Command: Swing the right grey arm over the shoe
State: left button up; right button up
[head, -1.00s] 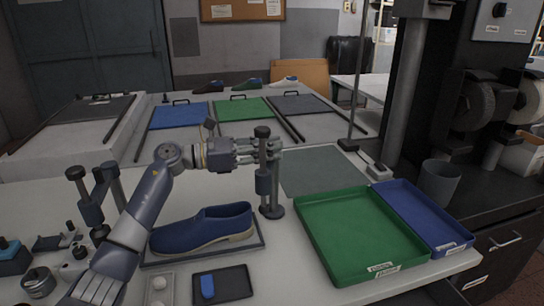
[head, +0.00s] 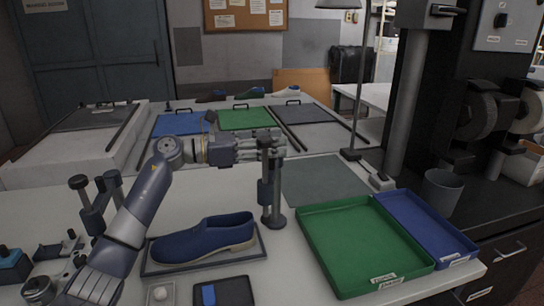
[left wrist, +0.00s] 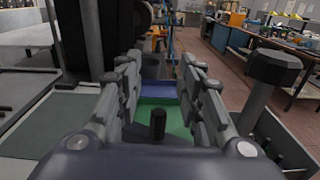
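A blue shoe (head: 203,239) with a pale sole lies on a dark flat tray, toe to the left. The right grey arm (head: 270,190) stands upright on a round base just right of the shoe's heel end. My left gripper (head: 272,147) is at the top of this post, and its fingers partly hide the post's top. In the left wrist view my gripper (left wrist: 160,100) has its fingers spread apart. A dark upright cylinder (left wrist: 158,125) shows between them, and a large dark knob (left wrist: 272,68) on a grey post shows to their right. Contact cannot be told. My right gripper is not visible.
A green tray (head: 312,235) and a blue tray (head: 470,245) lie to the right. Another grey post with an arm (head: 90,212) stands left of the shoe. A small dark tray (head: 238,291) lies in front. A grey mat (head: 322,180) is clear behind the post.

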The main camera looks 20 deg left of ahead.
pick_arm(q)
notch_tip(320, 180, up, 6)
jog(key=shift+r, duration=0.1)
